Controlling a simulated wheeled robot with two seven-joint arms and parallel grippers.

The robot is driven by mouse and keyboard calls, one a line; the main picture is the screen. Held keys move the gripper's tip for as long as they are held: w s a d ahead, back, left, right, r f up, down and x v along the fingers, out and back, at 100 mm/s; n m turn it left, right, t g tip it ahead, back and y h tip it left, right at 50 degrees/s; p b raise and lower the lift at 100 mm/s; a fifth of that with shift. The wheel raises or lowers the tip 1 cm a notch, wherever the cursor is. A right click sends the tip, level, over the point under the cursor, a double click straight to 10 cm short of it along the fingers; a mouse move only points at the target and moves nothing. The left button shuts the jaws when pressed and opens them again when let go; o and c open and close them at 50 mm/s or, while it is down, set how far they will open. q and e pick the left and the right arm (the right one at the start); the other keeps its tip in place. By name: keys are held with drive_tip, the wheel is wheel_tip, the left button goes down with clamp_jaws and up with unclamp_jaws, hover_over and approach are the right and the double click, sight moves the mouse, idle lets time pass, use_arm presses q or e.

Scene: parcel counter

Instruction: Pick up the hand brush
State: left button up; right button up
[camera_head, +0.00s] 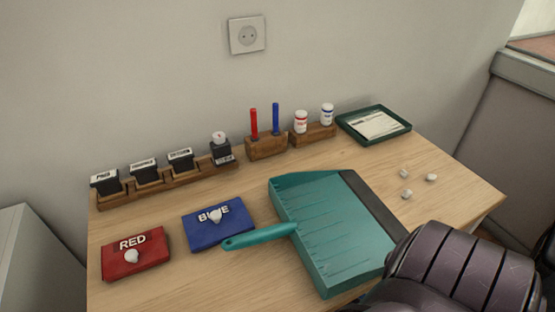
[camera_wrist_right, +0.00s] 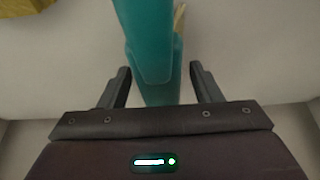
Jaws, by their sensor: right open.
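In the right wrist view a teal shape (camera_wrist_right: 150,45), which looks like the hand brush's handle, runs from the top edge down between the fingers of my right gripper (camera_wrist_right: 159,72). The fingers are open, with a gap on each side of it. A small cream patch shows beside its upper right edge; I cannot tell whether this is bristle. No hand brush can be made out in the head view, where my right arm covers the lower right. My left gripper is in neither view.
A teal dustpan (camera_head: 325,235) lies on the wooden table (camera_head: 165,218), its handle pointing left. Small crumpled white bits (camera_head: 407,194) lie right of it. A red pouch (camera_head: 137,257) and blue pouch (camera_head: 210,232) lie left. Stamps, pens, bottles and a green tray (camera_head: 391,137) line the back.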

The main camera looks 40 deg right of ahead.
drive_tip(key=shift+f, duration=0.15)
drive_tip(key=c, duration=1.2)
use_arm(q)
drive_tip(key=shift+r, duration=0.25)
